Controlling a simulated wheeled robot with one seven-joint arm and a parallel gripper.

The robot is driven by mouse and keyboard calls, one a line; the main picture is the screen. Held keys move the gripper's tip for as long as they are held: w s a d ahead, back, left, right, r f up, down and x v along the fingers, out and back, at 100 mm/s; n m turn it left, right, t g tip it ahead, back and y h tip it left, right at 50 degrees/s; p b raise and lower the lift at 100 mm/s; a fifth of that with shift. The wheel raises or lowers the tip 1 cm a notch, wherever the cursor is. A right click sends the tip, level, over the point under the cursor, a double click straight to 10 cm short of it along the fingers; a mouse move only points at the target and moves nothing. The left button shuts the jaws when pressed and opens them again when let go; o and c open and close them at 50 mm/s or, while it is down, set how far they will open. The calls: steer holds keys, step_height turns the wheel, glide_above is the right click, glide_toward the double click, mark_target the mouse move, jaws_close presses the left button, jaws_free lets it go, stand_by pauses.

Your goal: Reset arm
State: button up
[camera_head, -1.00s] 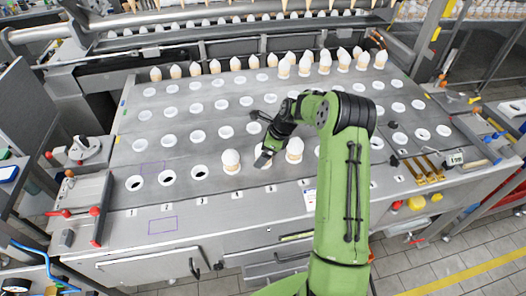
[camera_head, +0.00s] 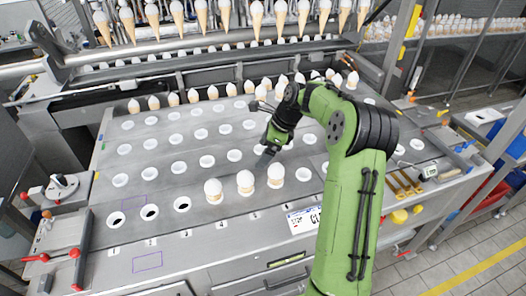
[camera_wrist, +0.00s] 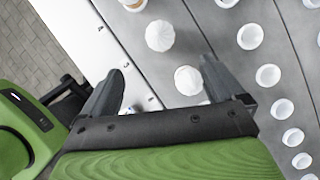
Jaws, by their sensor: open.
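My green arm reaches over the metal table from the lower right in the head view. My gripper (camera_head: 264,160) is open and empty, above the plate behind the front row of cones. Three ice-cream cones with white tops stand upright in the front row: a left one (camera_head: 213,190), a middle one (camera_head: 245,182) and a right one (camera_head: 275,175). In the wrist view my gripper's two fingers (camera_wrist: 160,90) are spread wide. Two white cone tops show beyond and between them, a nearer one (camera_wrist: 188,80) and a farther one (camera_wrist: 160,36).
The metal plate (camera_head: 150,180) has rows of white-rimmed holes, and three dark holes (camera_head: 150,212) lie at front left. A row of cones (camera_head: 191,96) stands along its back. More cones hang above.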

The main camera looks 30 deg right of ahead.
steer(key=s+a+r+n+h, duration=0.4)
steer(key=s+a+r+n, duration=0.7)
steer(key=s+a+n, duration=0.25)
steer(key=s+a+n+t, duration=0.2)
steer(key=s+n, duration=0.9)
steer(key=s, duration=0.5)
steer(key=shift+s+f+n+t, duration=0.15)
steer(key=shift+f+n+t, duration=0.1)
steer(key=shift+n+t, duration=0.1)
